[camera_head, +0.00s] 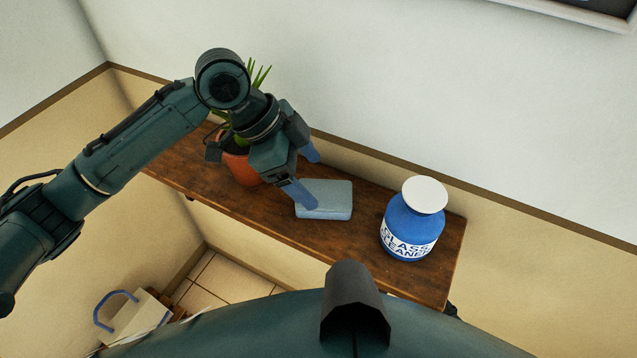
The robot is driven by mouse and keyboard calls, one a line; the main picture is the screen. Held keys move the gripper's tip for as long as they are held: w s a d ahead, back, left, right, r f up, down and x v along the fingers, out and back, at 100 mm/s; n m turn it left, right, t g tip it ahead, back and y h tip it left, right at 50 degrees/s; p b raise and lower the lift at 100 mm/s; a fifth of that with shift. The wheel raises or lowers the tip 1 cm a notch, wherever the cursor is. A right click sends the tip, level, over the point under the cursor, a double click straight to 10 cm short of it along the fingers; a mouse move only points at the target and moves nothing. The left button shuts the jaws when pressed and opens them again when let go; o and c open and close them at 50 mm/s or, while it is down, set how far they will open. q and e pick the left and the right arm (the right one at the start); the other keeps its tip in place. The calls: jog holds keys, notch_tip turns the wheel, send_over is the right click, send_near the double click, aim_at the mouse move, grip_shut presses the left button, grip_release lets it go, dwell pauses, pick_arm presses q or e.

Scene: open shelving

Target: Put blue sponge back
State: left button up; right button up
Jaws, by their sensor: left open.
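The blue sponge (332,200) lies flat on the wooden shelf (353,243), near the middle of its length. My left gripper (308,176) comes in from the left, its two blue-tipped fingers apart. The fingers are at the left side of the sponge; the nearer fingertip overlaps the sponge's left edge in the picture. I cannot tell whether it touches. The gripper is open and holds nothing. My right gripper is not in view.
A blue glass cleaner bottle (402,224) with a white cap stands right of the sponge. A plant in an orange pot (241,165) stands left, partly hidden behind my left arm. A white container with a blue handle (133,314) is on the floor below.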

pick_arm(q)
jog(key=v, duration=0.7)
dwell(0.3)
